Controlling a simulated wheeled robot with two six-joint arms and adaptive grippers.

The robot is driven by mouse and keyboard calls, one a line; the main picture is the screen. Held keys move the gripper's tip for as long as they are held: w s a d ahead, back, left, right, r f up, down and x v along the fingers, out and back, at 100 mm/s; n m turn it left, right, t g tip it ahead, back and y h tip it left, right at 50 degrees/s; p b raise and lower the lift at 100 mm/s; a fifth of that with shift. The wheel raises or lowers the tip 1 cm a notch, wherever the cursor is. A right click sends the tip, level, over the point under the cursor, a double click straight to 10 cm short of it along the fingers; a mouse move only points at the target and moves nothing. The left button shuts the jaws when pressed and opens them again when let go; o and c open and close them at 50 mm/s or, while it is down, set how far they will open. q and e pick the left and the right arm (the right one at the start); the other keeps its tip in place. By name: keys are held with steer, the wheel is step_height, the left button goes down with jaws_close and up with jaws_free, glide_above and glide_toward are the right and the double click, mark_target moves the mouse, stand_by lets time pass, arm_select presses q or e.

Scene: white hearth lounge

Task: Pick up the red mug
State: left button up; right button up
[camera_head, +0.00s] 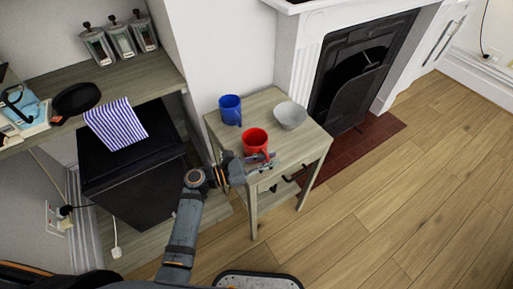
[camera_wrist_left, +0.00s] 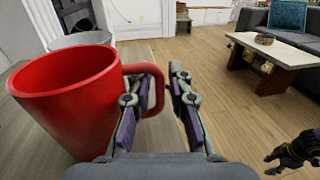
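The red mug (camera_head: 255,140) stands upright on a small wooden side table (camera_head: 262,107). In the left wrist view the red mug (camera_wrist_left: 68,98) fills the left side, its handle pointing right toward my fingers. My left gripper (camera_head: 262,161) is at the table's front edge, beside the mug. In the wrist view my left gripper (camera_wrist_left: 160,100) is open with a clear gap; its left finger overlaps the handle, and I cannot tell whether they touch. A dark gripper, seemingly my right one (camera_wrist_left: 293,155), shows at the lower right of that view, its opening unclear.
A blue mug (camera_head: 230,109) and a grey bowl (camera_head: 290,115) stand behind the red mug on the same table. A fireplace (camera_head: 358,85) is to the right, and a black cabinet (camera_head: 130,165) to the left. The wooden floor at right is clear.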

arm_select(q)
jaws_close()
steer(key=shift+r, duration=0.15)
stand_by(0.4)
